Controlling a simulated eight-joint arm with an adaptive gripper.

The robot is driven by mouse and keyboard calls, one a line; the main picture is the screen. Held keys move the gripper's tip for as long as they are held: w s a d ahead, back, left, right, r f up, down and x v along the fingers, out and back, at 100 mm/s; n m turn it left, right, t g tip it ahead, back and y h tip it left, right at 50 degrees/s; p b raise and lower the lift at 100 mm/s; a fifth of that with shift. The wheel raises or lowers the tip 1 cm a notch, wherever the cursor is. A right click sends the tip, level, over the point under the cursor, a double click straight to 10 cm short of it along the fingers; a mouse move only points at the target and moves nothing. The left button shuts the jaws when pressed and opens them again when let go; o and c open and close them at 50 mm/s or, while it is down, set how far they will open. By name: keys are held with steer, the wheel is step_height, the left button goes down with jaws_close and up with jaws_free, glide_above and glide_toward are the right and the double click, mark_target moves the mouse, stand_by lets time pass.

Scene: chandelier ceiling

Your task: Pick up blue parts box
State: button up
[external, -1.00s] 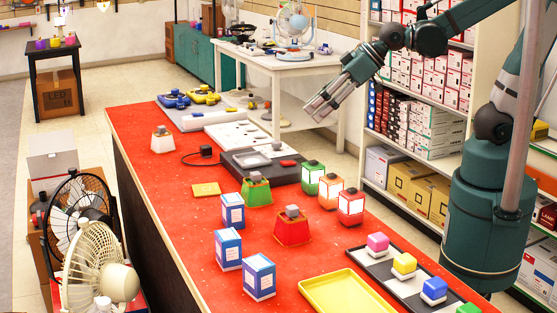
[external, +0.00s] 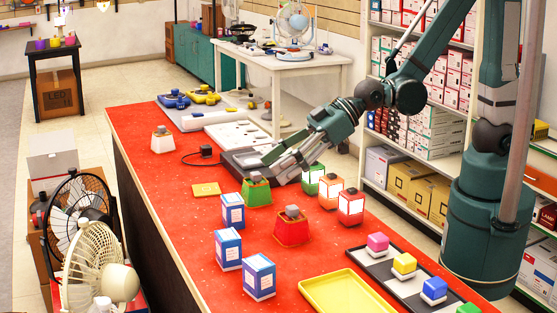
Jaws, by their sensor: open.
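Three blue boxes with white faces stand upright on the red counter: one at the back (external: 232,210), one in the middle (external: 228,248) and one at the front (external: 259,276). I cannot tell which of them the parts box is. My gripper (external: 273,170) is open and empty, its fingers pointing down and left. In the picture it is above and to the right of the boxes, near the green-based block and the dark tray, well apart from the blue boxes. Its exact height over the counter is hard to tell.
A green block (external: 257,192), a red block (external: 292,232) and three lanterns (external: 351,205) stand between my gripper and the boxes or beside them. A dark tray (external: 240,160) lies behind. A yellow tray (external: 345,293) is at the front. A flat yellow square (external: 205,189) lies left.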

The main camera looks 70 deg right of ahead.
steer(key=s+a+f+n+y+b, duration=0.1)
steer(key=s+a+f, duration=0.1)
steer(key=a, duration=0.3)
steer(key=s+a+f+n+y, duration=0.1)
steer(key=a+f, duration=0.2)
steer(key=a, duration=0.3)
steer(key=n+g+y+b, duration=0.1)
steer(key=y+b, duration=0.1)
glide_toward(261, 261)
steer(key=x, duration=0.3)
steer(key=shift+s, duration=0.15)
steer(key=shift+x, duration=1.35)
steer(key=shift+b+x, duration=0.9)
steer(key=shift+x, duration=1.75)
steer(key=shift+d, duration=0.1)
steer(key=c, duration=1)
